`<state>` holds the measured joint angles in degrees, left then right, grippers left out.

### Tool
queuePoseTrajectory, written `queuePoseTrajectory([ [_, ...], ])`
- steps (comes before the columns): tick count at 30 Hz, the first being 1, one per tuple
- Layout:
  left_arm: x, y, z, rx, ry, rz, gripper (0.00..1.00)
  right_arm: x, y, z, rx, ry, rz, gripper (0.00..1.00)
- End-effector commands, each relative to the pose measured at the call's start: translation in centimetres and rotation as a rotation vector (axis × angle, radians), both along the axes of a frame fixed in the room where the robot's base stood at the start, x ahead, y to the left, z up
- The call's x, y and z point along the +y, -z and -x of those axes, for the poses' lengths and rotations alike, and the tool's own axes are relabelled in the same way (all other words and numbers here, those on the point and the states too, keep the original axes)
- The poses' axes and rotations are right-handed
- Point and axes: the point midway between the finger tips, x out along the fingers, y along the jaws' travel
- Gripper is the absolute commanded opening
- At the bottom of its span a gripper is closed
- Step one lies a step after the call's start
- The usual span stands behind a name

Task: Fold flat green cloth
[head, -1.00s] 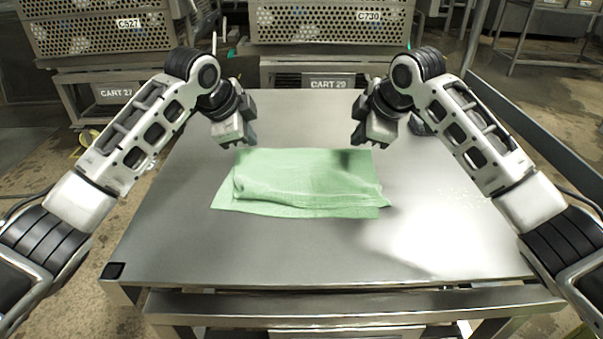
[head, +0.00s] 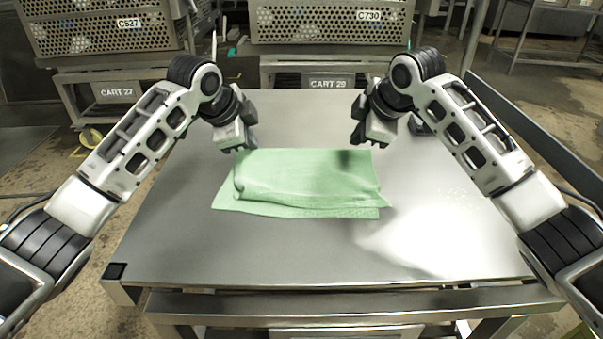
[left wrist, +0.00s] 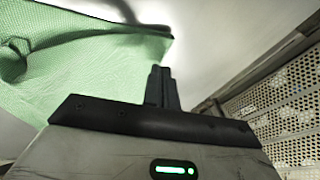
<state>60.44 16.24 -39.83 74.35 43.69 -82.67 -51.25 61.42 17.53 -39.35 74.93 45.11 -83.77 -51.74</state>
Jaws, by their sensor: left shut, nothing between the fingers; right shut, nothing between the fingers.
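The green cloth (head: 300,185) lies on the metal table, folded over on itself, with the upper layer a little short of the lower layer's near edge. Its upper layer is slightly wrinkled and bulges at the left. My left gripper (head: 243,149) is shut and empty at the cloth's far left corner, just above the table. In the left wrist view the shut fingers (left wrist: 162,88) are beside a corner of the cloth (left wrist: 100,70). My right gripper (head: 362,140) is shut and empty, a little above and beyond the cloth's far right corner.
A small dark object (head: 418,126) lies behind my right gripper, partly hidden. Carts with perforated crates (head: 330,22) stand beyond the far edge. A rail (head: 530,150) runs along the right side.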

Motion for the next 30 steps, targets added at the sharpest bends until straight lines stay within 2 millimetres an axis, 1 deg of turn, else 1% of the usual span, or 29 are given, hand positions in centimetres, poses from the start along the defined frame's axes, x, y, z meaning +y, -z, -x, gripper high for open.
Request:
queuePoseTrajectory([
  [6,0.0,0.0,0.0,0.0,0.0,0.0,0.0,0.0,0.6,0.0,0.001,0.0,0.001,0.0],
  [14,0.0,-0.3,0.0,-0.001,0.0,0.001,0.0,0.0,0.4,0.0,-0.001,0.001,0.001,0.0],
  [17,-0.1,-2.2,-0.1,-0.007,0.001,0.002,0.0,0.0,-1.5,-0.1,-0.005,0.0,0.0,0.0],
  [18,-0.1,-3.3,-0.1,-0.008,0.001,0.002,0.0,0.0,-2.7,-0.1,-0.007,-0.001,-0.002,0.0],
  [21,-0.1,-5.8,-0.1,-0.006,0.001,0.001,0.0,0.0,-5.2,-0.1,-0.005,0.0,0.0,0.0],
  [24,-0.1,-7.5,0.0,-0.003,0.001,0.001,0.0,0.0,-6.9,0.0,-0.002,0.001,0.0,0.0],
  [26,0.0,-8.0,0.0,-0.002,0.0,0.001,0.0,0.0,-7.3,0.0,0.0,0.0,0.0,0.0],
  [30,0.0,-8.1,0.0,0.0,0.0,0.0,0.0,0.0,-7.4,0.0,0.001,0.0,0.0,0.0],
])
